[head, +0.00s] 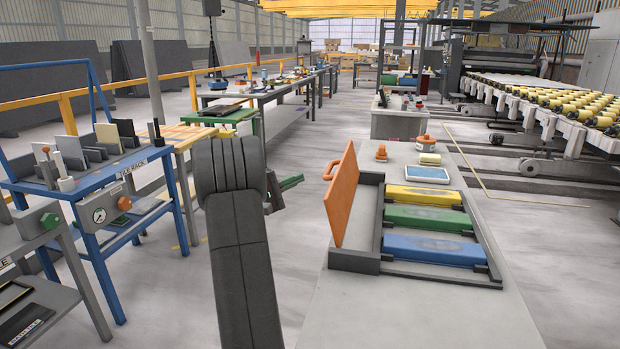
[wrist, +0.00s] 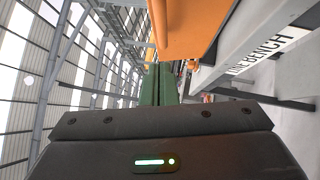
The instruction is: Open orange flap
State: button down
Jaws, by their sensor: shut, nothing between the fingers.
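The orange flap (head: 343,197) stands steeply upright along the left side of a dark grey box (head: 355,262) on the bench. An orange handle (head: 332,170) sticks out from its left face. The box's grey inside shows to the right of the flap. My gripper (head: 292,183), with green fingers, is to the left of the flap with a visible gap and holds nothing. In the wrist view the shut green fingers (wrist: 158,84) point ahead, and an orange part of the flap (wrist: 188,25) fills the top middle, close by.
The grey bench (head: 420,315) also bears yellow (head: 424,195), green (head: 428,217) and blue (head: 434,249) blocks in a dark rack, right of the box. A tablet and orange items lie behind. A blue rack table (head: 110,180) stands at left. Floor between is clear.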

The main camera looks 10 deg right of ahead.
jog(key=v, duration=0.5)
jog(key=shift+f, duration=0.1)
jog(key=s+p+x, duration=0.1)
jog(key=x, duration=1)
jog(key=shift+d, duration=0.35)
jog(key=shift+r, duration=0.2)
